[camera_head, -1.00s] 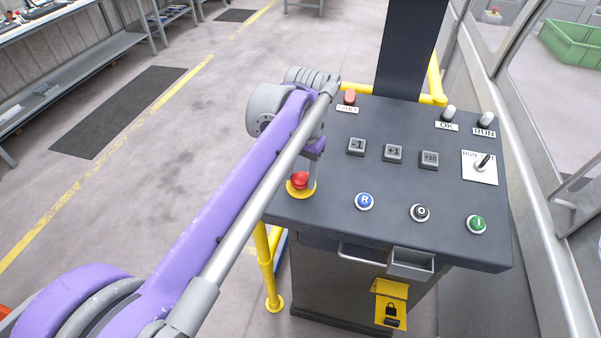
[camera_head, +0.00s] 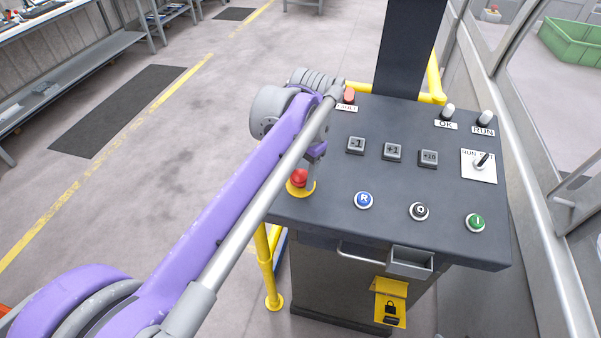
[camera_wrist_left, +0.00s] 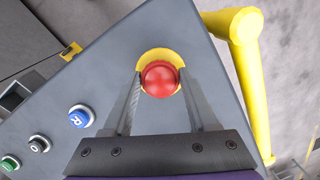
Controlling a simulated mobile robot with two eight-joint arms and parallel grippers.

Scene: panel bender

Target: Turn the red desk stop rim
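The red desk stop (camera_head: 299,177) is a round red knob on a yellow base at the left front corner of the dark control desk. It also shows in the left wrist view (camera_wrist_left: 160,78), near the middle. My left gripper (camera_wrist_left: 160,73) is open, with one finger on each side of the red knob. Gaps show between the knob and both fingers, and nothing is gripped. How high the fingertips are above the desk is hard to tell. In the head view only a small purple part of the left gripper (camera_head: 317,151) shows past the arm. My right gripper is not in view.
The desk (camera_head: 330,215) carries a blue R button (camera_head: 363,200), a black button (camera_head: 419,211), a green button (camera_head: 475,223) and grey keys. A yellow rail (camera_wrist_left: 248,75) runs close beside the desk edge. A dark post (camera_head: 411,45) rises behind.

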